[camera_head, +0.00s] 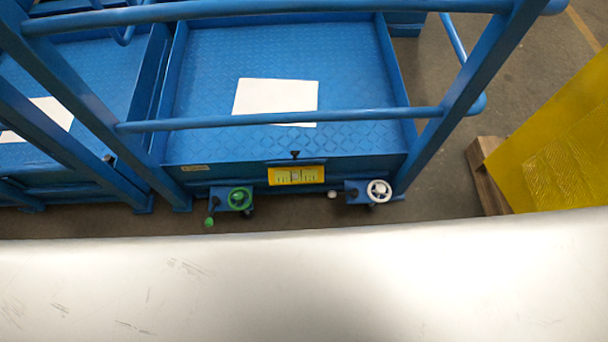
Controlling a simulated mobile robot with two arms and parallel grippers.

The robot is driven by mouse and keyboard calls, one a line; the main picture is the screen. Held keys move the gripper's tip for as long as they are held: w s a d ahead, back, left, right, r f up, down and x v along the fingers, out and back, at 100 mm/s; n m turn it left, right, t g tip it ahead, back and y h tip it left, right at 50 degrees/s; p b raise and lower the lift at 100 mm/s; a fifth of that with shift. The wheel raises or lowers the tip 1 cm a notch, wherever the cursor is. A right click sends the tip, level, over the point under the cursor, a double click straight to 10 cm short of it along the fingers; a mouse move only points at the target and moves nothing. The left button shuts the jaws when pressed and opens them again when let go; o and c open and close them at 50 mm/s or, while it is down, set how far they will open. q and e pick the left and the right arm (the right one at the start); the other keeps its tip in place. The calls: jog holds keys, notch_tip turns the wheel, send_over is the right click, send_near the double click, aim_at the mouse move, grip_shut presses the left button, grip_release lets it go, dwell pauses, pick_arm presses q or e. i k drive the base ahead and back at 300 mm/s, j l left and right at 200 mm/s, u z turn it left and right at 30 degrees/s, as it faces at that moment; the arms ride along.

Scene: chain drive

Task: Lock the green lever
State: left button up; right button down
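A green handwheel (239,198) sits on a small blue bracket at the front lower edge of the blue platform. Just left and below it hangs a small green knob (209,222) on a dark rod, which looks like the green lever's end. The lever points down; whether it is locked I cannot tell. A white handwheel (378,191) with a white knob (332,195) to its left sits on a similar bracket further right. Neither of my grippers is in view.
A large pale surface (300,290) fills the lower part of the view. Blue rails (270,119) cross above the platform (350,75). A yellow label (296,175) is between the wheels. A yellow block (560,150) on a wooden pallet (487,175) stands right. Floor (445,185) shows between.

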aim_at(215, 200)
jog(key=u, duration=1.1)
